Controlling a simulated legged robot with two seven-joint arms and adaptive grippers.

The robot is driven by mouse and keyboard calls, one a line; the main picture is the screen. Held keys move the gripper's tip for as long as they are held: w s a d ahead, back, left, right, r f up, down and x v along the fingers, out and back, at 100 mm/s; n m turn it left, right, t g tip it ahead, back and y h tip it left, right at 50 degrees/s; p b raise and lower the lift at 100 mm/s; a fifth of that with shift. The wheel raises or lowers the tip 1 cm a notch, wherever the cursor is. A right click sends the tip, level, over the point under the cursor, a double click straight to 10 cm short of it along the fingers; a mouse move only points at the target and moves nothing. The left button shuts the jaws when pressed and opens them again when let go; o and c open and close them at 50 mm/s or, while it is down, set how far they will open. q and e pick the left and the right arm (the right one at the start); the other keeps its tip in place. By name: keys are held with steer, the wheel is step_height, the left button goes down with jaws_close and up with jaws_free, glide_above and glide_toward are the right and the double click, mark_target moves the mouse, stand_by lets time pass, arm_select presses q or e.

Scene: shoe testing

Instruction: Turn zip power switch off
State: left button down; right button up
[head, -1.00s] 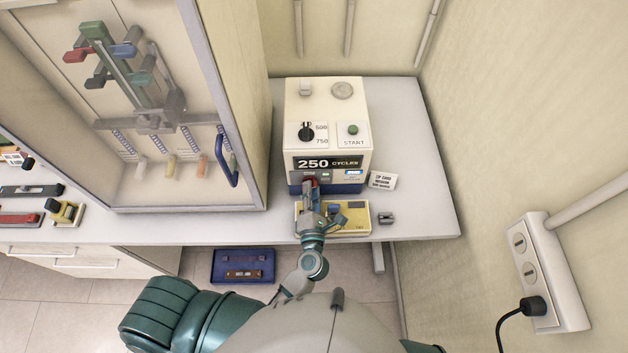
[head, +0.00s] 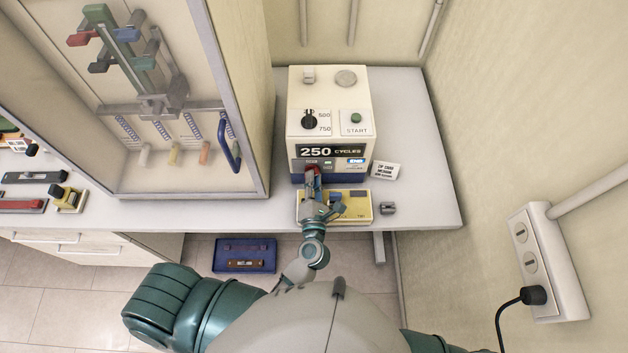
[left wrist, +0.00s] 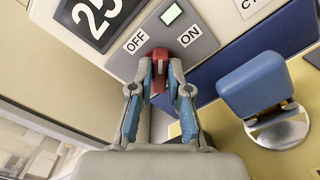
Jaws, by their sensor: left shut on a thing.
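The zip testing machine (head: 330,118) is a cream box on the table with a "250 CYCLES" display. Its red power switch (left wrist: 159,60) sits between the "OFF" label (left wrist: 136,41) and the "ON" label (left wrist: 189,37) in the left wrist view. My left gripper (head: 312,187) is at the machine's lower front; in the left wrist view its fingertips (left wrist: 160,80) are shut around the red switch. The fingers hide part of the switch, so I cannot tell its exact setting. My right gripper is not in view.
A yellow fixture (head: 348,205) with blue clamps lies just in front of the machine. A small card (head: 384,170) and a metal piece (head: 388,209) are to its right. A glass-fronted cabinet (head: 262,110) with a blue handle stands left. A wall socket (head: 545,262) is at right.

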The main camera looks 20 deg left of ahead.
arm_select(q)
steer(key=n, duration=0.1)
steer(key=n+b, duration=0.1)
steer(key=n, duration=0.2)
steer(key=shift+a+f+b, duration=0.1)
steer(key=shift+f+b, duration=0.15)
steer(key=shift+b, duration=0.1)
steer(key=n+b, duration=0.2)
steer(key=n, duration=0.3)
steer(key=shift+s, duration=0.1)
stand_by(0.3)
steer(key=c, duration=1.4)
jaws_free()
steer(key=shift+r, duration=0.15)
step_height(320, 180, up, 10)
steer(key=shift+f, duration=0.15)
